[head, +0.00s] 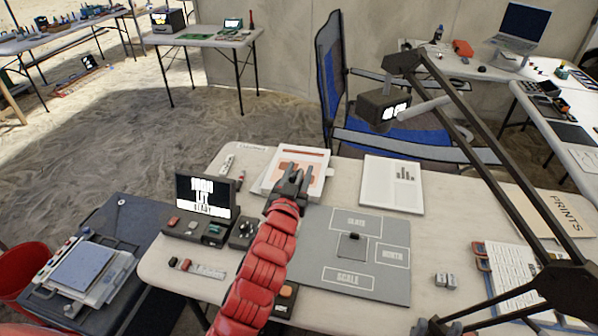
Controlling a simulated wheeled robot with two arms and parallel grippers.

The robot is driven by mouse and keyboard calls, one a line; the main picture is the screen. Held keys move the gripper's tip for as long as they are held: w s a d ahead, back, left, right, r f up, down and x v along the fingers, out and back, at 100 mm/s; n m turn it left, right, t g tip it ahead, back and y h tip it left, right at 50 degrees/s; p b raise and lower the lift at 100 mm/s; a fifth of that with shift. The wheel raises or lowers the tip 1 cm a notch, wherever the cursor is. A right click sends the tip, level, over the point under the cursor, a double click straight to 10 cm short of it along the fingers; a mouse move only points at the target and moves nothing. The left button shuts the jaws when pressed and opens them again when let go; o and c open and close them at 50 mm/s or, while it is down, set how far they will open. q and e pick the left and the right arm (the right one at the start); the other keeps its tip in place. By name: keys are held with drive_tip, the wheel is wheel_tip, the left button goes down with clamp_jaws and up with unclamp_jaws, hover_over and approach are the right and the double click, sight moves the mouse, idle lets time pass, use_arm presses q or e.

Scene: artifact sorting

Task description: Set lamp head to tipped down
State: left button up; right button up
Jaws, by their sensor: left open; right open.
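The desk lamp's dark arm (487,150) rises from the right front of the table and slants up to the left. Its lamp head (372,106) hangs from the upper end, a dark box with a small lit panel on the side toward me. A pale grey bar (425,108) sticks out to the right of the head. The head's exact tilt is hard to tell. My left gripper (291,176), on a red arm, is open and empty above the table, left of and lower in the picture than the lamp head, well apart from it. My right gripper is not in view.
A grey mat (390,283) with labelled boxes lies mid-table. A small display (203,196) stands at the left, by printed sheets (316,160) and a white page (393,172). A blue folding chair (331,70) stands behind the table. The lamp arm crosses the table's right side.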

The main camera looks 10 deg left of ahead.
use_arm(q)
drive_tip(key=s, duration=0.6)
drive_tip(key=s+p, duration=0.2)
drive_tip(key=p, duration=0.1)
drive_tip(key=shift+s+a+r, duration=0.1)
drive_tip(key=shift+r, duration=0.2)
drive_tip(key=s+p, duration=0.7)
drive_tip(key=s, duration=0.1)
drive_tip(key=shift+s+f, duration=0.4)
drive_tip(key=shift+a, duration=0.1)
